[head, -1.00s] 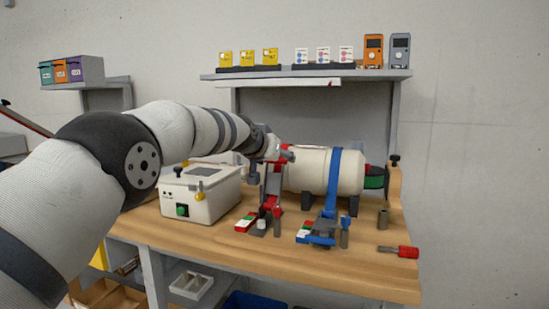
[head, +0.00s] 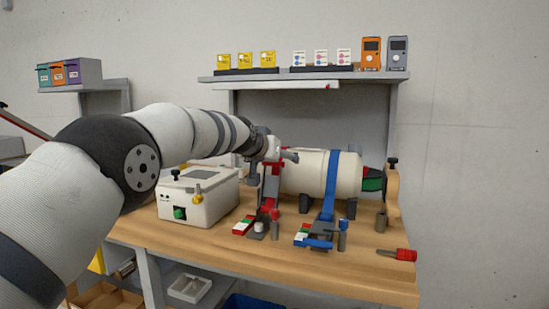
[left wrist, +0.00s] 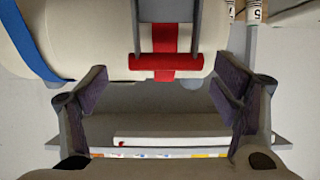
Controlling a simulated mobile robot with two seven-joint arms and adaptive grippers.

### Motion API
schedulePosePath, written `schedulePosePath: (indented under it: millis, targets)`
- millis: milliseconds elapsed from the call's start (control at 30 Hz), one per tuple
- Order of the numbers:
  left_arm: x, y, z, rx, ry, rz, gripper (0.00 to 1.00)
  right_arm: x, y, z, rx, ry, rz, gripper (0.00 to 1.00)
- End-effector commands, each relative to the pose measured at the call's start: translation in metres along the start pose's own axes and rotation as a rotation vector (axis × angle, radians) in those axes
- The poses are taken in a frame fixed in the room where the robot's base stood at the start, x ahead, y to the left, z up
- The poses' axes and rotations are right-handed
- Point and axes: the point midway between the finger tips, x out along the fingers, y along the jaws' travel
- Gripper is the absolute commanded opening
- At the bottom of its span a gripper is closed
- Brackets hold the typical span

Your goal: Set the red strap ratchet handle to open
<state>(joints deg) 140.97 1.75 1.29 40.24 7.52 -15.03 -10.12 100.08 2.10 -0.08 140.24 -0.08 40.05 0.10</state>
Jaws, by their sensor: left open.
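The red strap (head: 271,190) runs over the left part of a cream cylinder (head: 305,171). In the left wrist view the red ratchet handle bar (left wrist: 165,62) lies across the red strap, held between two grey side arms. My left gripper (head: 272,164) is at the upper left of the cylinder. In the left wrist view the left gripper (left wrist: 160,90) is open, its dark finger pads wide apart and empty. The red bar lies beyond the gap, apart from both pads. In the head view the gripper mostly hides the handle. My right gripper is out of view.
A blue strap (head: 330,188) with its ratchet (head: 315,240) is to the right. A cream box (head: 198,200) stands close left of the gripper. A red-handled tool (head: 404,255) lies at the right of the wooden bench (head: 350,277). A shelf (head: 300,76) is above.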

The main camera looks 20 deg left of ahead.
Motion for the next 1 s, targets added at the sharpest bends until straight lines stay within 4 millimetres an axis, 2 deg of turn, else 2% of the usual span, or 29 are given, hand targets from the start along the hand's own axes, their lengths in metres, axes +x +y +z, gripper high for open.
schedulePosePath:
  millis: [167, 500, 600, 867, 900, 1000]
  targets:
    - [-0.008, -0.001, -0.001, 0.0, 0.0, -0.002, 0.82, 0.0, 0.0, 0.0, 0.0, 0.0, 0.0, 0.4]
    - [-0.062, 0.002, -0.001, 0.001, 0.0, 0.002, 0.82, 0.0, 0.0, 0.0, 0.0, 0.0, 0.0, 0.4]
    - [-0.071, 0.003, -0.001, 0.001, 0.0, 0.002, 0.82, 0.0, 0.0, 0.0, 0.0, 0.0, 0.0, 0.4]
    - [-0.075, 0.003, 0.0, 0.001, 0.0, 0.003, 0.82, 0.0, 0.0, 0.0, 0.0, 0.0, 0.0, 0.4]
    - [-0.075, 0.003, 0.0, 0.001, 0.0, 0.003, 0.79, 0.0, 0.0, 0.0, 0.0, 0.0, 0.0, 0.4]
    - [-0.077, 0.006, 0.0, 0.021, -0.017, 0.016, 0.57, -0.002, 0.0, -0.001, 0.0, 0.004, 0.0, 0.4]
